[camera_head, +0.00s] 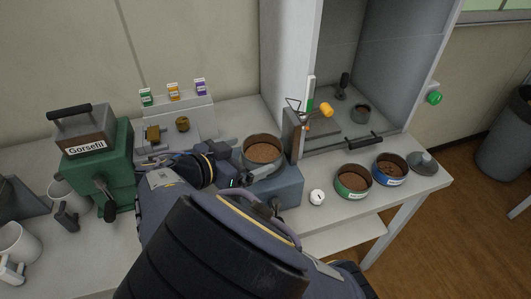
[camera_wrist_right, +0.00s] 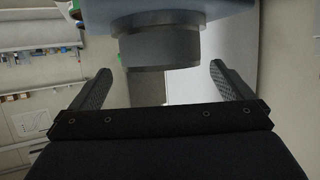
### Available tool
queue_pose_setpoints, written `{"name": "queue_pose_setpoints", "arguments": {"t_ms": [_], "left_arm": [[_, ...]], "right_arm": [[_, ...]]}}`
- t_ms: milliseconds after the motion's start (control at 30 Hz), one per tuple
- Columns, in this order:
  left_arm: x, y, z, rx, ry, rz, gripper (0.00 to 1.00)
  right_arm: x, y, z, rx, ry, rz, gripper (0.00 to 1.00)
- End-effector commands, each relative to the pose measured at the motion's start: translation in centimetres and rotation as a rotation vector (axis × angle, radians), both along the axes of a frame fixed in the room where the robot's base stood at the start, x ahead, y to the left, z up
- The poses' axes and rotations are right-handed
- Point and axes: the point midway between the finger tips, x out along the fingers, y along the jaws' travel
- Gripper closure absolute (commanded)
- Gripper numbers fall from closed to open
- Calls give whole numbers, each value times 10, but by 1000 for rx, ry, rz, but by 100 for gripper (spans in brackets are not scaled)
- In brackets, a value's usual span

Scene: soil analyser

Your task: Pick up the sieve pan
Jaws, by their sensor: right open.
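A round grey pan holding brown soil (camera_head: 263,150), which looks like the sieve pan, sits upright on a blue-grey machine (camera_head: 285,188). My right gripper (camera_head: 232,165) is open just left of this pan, partly hidden by my own arm. In the right wrist view the open fingers (camera_wrist_right: 160,69) point towards the pan's grey side wall (camera_wrist_right: 160,48), which lies between and beyond the fingertips. The blue-grey machine body (camera_wrist_right: 180,14) shows along the top of that view. The pan does not appear gripped. My left gripper is not in view.
A green machine (camera_head: 110,165) labelled Gorsefil and white cups stand at left. A grey cabinet (camera_head: 384,75) rises behind. Little bench is free near the machine.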

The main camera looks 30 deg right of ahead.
Motion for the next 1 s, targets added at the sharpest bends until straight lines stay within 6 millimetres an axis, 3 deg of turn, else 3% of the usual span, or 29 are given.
{"name": "queue_pose_setpoints", "arguments": {"t_ms": [300,600,933,1000], "left_arm": [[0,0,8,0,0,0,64],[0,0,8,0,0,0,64],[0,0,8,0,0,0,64],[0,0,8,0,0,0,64]], "right_arm": [[10,-39,-18,0,4,-3,0],[12,-44,-22,2,2,1,0],[12,-44,-21,2,2,1,42],[12,-44,-21,2,2,1,45]]}}
